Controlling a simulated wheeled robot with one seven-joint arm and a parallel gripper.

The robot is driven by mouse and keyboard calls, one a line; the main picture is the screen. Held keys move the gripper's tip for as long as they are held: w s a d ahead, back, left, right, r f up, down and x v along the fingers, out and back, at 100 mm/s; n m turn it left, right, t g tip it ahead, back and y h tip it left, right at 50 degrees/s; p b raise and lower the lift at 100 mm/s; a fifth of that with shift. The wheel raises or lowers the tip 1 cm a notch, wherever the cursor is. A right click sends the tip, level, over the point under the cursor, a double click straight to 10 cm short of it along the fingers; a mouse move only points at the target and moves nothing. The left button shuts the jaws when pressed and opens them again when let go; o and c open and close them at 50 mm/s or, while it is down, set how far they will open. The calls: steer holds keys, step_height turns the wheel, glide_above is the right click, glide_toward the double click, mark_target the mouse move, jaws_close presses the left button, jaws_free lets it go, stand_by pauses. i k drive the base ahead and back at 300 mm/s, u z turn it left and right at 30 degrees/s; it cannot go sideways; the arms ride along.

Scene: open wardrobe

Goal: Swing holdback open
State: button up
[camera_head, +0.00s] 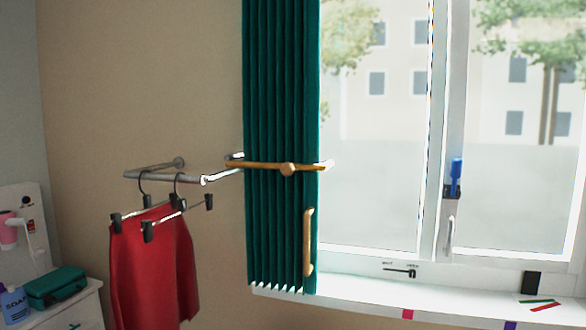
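The holdback (262,166) is a golden-brown bar with a round knob (288,169). It lies across the front of the gathered green curtain (282,90), with whitish end pieces at both sides of the curtain. A pale wooden vertical handle (308,242) is on the curtain's lower right edge. The curtain hangs in narrow pleats at the left side of the window. My gripper is not in view.
A metal rail (150,176) on the wall left of the curtain carries clip hangers and a red garment (152,265). A white windowsill (370,292) runs below the window. A green case (57,285) and a soap bottle (14,305) stand at lower left.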

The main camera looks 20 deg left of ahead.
mark_target(287, 168)
steer(key=u, duration=0.4)
steer(key=k, duration=0.55)
steer(key=u, duration=1.1)
steer(key=i, duration=1.05)
steer(key=z, duration=0.85)
